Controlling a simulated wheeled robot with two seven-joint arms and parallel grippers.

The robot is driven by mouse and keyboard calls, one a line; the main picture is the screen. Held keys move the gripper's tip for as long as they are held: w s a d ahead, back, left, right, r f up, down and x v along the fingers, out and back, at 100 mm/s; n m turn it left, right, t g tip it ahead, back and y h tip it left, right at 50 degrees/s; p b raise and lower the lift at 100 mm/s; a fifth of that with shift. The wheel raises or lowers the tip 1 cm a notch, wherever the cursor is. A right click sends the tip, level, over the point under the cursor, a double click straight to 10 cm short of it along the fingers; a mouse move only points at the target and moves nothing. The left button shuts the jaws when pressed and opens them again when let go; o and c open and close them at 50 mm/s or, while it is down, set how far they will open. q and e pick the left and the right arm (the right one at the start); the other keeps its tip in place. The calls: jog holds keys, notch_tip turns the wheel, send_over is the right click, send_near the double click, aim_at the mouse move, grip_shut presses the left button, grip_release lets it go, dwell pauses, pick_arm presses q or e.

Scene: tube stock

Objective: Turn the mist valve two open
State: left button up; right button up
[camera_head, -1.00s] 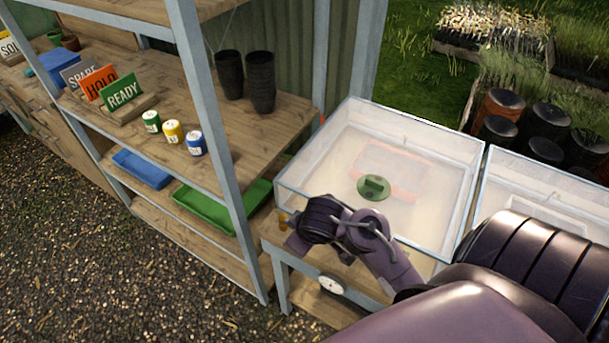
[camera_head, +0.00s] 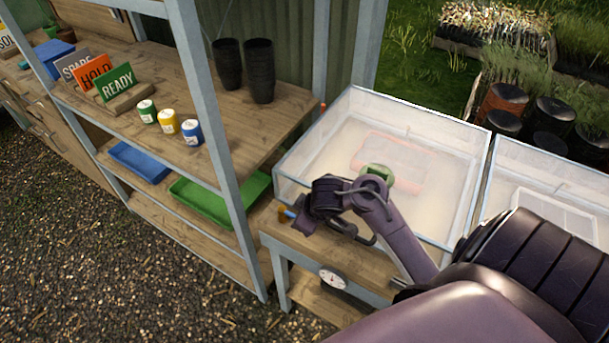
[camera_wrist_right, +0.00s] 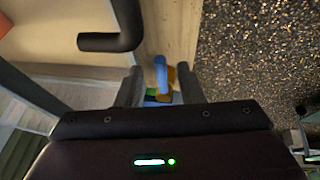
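A small valve with a blue handle (camera_head: 287,212) and a yellow-orange body sits at the left end of the wooden bench, by the misting case. In the right wrist view the blue handle (camera_wrist_right: 160,73) stands between the two fingers of my right gripper (camera_wrist_right: 160,90), with visible room on both sides. The yellow body (camera_wrist_right: 182,76) and a green part show behind it. My right gripper (camera_head: 300,218) is open at the valve in the head view. No number on the valve is readable. My left gripper is in neither view.
A clear-walled case (camera_head: 330,140) stands on the bench directly behind my right arm. A dark bent pipe (camera_wrist_right: 112,41) is close to the gripper. A round gauge (camera_head: 333,278) is on the bench front. A shelf post (camera_head: 215,150) rises to the left.

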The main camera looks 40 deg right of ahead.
jog(key=shift+f, duration=0.15)
grip_shut()
